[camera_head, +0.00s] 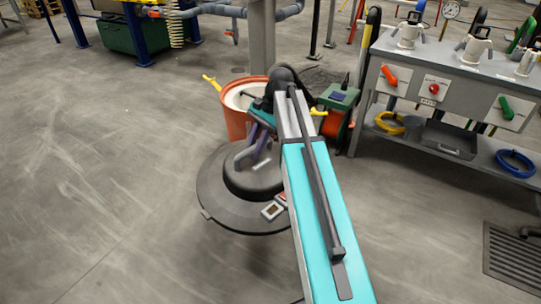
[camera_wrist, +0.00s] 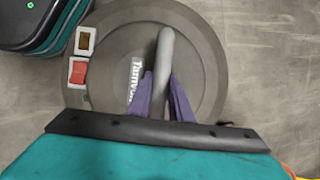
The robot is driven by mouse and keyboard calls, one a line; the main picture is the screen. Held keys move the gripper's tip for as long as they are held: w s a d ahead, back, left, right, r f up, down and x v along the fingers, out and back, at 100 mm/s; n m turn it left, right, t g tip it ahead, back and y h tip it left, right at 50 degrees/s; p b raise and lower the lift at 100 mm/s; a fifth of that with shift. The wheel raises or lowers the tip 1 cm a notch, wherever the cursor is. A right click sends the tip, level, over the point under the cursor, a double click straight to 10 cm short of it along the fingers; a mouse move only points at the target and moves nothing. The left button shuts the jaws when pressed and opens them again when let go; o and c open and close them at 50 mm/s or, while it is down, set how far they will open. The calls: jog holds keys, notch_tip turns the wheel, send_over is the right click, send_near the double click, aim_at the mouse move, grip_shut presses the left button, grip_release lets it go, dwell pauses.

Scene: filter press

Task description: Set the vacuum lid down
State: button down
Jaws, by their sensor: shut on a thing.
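The vacuum lid (camera_head: 215,190) is a wide dark grey disc with a raised middle, in the centre of the head view, left of my arm. In the wrist view the lid (camera_wrist: 208,70) fills the middle, with lettering, a red switch and a grey bar handle (camera_wrist: 165,55). My gripper (camera_head: 259,150) has purple fingers. In the wrist view my gripper (camera_wrist: 160,92) is shut on the handle, one finger on each side. The lid looks about level. Whether its underside touches the floor is hidden.
An orange bucket (camera_head: 235,128) with pale contents and yellow handles stands just behind the lid. A green and orange unit (camera_head: 338,98) is right of it. A grey workbench (camera_head: 450,75) with valves and hoses stands at right. The floor (camera_head: 100,190) at left is clear. A floor grate (camera_head: 512,255) lies at lower right.

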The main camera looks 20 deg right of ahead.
jog(key=a+r+n+g, duration=0.1)
jog(key=a+r+n, duration=0.1)
jog(key=a+r, duration=0.5)
jog(key=shift+s+a+r+n+h, duration=0.3)
jog(key=shift+s+a+n, duration=0.15)
jog(key=shift+a, duration=0.3)
jog(key=shift+s+f, duration=0.1)
